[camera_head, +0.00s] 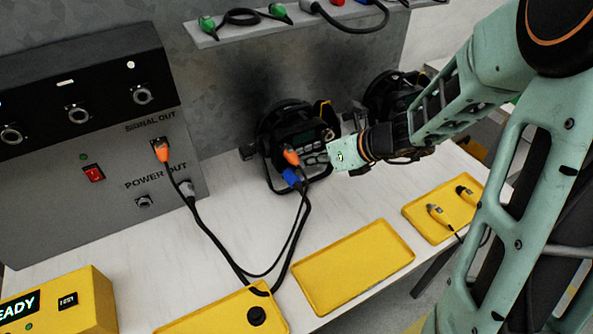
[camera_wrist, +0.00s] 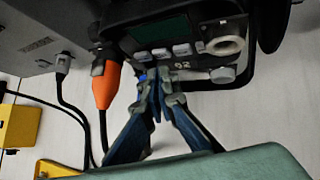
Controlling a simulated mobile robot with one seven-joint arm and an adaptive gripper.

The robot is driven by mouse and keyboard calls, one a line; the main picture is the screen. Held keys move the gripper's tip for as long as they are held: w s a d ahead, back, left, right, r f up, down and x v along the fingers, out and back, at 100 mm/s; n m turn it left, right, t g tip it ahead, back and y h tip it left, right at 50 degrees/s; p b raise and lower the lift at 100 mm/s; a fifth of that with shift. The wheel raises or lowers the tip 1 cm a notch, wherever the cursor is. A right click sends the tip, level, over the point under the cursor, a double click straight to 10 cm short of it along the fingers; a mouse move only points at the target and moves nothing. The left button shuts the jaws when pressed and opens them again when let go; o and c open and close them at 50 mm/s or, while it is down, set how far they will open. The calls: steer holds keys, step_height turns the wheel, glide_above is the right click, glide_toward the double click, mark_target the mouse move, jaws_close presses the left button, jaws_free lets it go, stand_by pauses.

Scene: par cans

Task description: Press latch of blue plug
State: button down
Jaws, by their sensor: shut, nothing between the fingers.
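The blue plug (camera_head: 292,177) sits at the lower front of the black par can (camera_head: 297,135), with a dark cable hanging from it. An orange plug (camera_head: 291,156) is just above it and also shows in the wrist view (camera_wrist: 105,86). My gripper (camera_head: 312,158) is shut and empty, its fingertips close to the par can's front, right of the plugs. In the wrist view the closed fingertips (camera_wrist: 158,82) are just below the button row. A small blue patch (camera_wrist: 146,76) shows beside them; the latch itself cannot be made out. Contact cannot be told.
A grey panel box (camera_head: 75,160) with signal and power outlets stands at the left. Yellow trays (camera_head: 352,265) lie along the front of the table. A second par can (camera_head: 385,92) is behind my arm. A shelf (camera_head: 270,28) with green plugs is above.

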steer(key=d+r+p, duration=0.1)
steer(key=w+d+r+p, duration=0.1)
steer(key=p, duration=0.1)
steer(key=w+d+r+p, duration=0.1)
steer(key=shift+r, duration=0.35)
steer(key=shift+f, duration=0.1)
